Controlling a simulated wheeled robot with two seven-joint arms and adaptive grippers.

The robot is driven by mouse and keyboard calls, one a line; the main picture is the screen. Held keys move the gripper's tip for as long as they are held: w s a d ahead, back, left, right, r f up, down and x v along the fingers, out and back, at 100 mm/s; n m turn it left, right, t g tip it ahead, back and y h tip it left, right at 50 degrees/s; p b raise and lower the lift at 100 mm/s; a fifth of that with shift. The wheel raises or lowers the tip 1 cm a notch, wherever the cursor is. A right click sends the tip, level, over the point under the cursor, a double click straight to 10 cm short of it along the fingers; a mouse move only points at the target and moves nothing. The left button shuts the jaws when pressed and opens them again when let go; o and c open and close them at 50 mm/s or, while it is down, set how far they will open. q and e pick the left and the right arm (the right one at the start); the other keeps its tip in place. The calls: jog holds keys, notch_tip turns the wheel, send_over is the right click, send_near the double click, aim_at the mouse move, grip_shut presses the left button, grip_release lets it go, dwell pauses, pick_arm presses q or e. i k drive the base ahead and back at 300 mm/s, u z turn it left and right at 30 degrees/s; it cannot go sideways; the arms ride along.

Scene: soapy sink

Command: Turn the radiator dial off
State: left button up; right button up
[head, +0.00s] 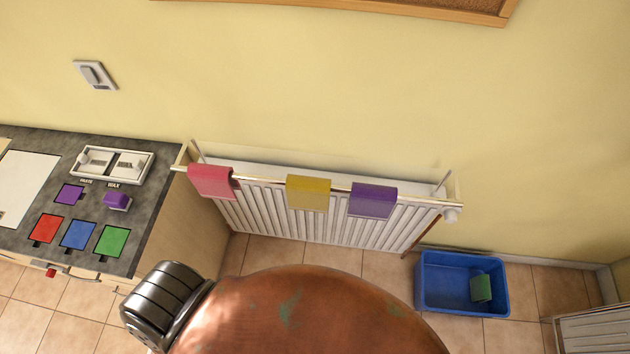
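The radiator (300,216) is white and ribbed, fixed low on the yellow wall in the middle of the head view. A small white round knob (451,215), which looks like the radiator dial, sits at its right end, just below the end of the towel rail. Its markings are too small to read, so its setting cannot be told. Neither my left nor my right gripper is in view, and nothing is seen touching the knob.
Pink (212,182), yellow (308,194) and purple (372,200) cloths hang on the rail. A blue bin (430,285) holding a green sponge-like block (481,288) stands on the tiles below right of the knob. A counter (150,215) stands left. Wall above the radiator is clear.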

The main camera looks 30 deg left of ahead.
aim_at(450, 217)
jog(key=z, duration=0.6)
